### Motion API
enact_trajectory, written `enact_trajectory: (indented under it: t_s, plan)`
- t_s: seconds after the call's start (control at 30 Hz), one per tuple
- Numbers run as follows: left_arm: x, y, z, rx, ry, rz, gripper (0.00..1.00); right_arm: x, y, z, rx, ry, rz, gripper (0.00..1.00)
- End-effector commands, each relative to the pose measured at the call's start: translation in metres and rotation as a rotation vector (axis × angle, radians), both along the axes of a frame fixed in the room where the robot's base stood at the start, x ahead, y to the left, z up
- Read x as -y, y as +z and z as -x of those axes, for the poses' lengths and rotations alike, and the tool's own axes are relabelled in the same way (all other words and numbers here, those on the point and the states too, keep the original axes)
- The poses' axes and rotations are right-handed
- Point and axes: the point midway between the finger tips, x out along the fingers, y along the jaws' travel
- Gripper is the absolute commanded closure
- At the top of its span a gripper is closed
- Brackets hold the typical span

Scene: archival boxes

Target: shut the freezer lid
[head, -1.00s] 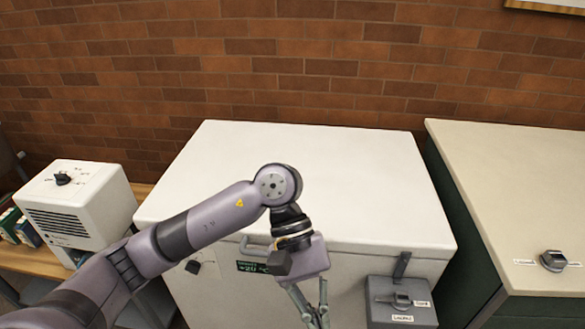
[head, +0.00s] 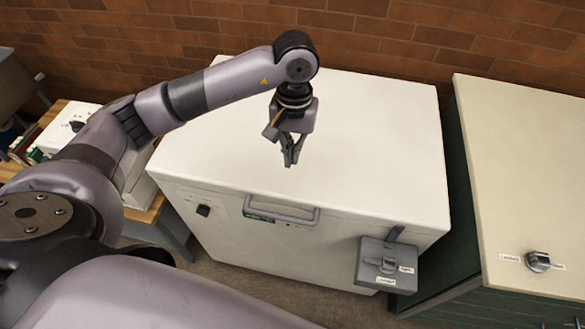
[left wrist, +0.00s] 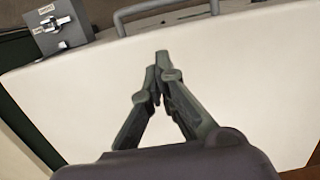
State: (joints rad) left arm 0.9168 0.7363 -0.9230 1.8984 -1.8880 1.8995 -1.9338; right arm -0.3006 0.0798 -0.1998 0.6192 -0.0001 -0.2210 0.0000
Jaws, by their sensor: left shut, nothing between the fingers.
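The white chest freezer (head: 250,240) stands against the brick wall. Its lid (head: 380,150) lies flat over the body, with no gap that I can see at the front edge. The grey bar handle (head: 282,221) is at the front, just below the lid's edge. My left gripper (head: 290,165) is above the lid, behind the handle, pointing down, fingers shut and empty. Whether the fingertips touch the lid is unclear. In the left wrist view the shut fingers (left wrist: 158,75) are over the white lid (left wrist: 75,110), with the handle (left wrist: 170,12) beyond. My right gripper is not in view.
A grey switch box (head: 386,265) with a lever hangs on the freezer's front right. A pale-topped cabinet (head: 530,170) with a knob (head: 540,262) stands at the right, across a narrow gap. A white appliance (head: 68,120) on a wooden table is at the left.

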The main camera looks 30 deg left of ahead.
Motion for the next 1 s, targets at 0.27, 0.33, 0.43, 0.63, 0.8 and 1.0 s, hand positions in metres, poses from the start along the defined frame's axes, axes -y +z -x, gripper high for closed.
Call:
enact_trajectory:
  t_s: [0.27, 0.33, 0.43, 0.63, 0.8, 1.0]
  plan:
    - [0.002, -0.050, 0.007, -0.006, 0.001, 0.001, 1.00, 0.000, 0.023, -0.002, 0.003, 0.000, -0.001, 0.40]
    - [0.002, -0.059, 0.007, -0.005, 0.000, 0.001, 1.00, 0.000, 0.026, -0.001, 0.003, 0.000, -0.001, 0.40]
    - [0.002, -0.068, 0.007, -0.002, 0.000, 0.001, 1.00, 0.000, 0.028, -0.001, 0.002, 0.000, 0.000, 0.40]
    - [0.002, -0.074, 0.007, 0.000, 0.000, 0.001, 1.00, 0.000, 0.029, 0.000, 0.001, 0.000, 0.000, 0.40]
    - [0.002, -0.074, 0.007, 0.000, 0.000, 0.001, 1.00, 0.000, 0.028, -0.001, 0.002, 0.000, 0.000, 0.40]
    - [0.002, -0.086, 0.008, 0.012, -0.001, -0.004, 1.00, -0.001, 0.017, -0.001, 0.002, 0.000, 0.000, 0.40]
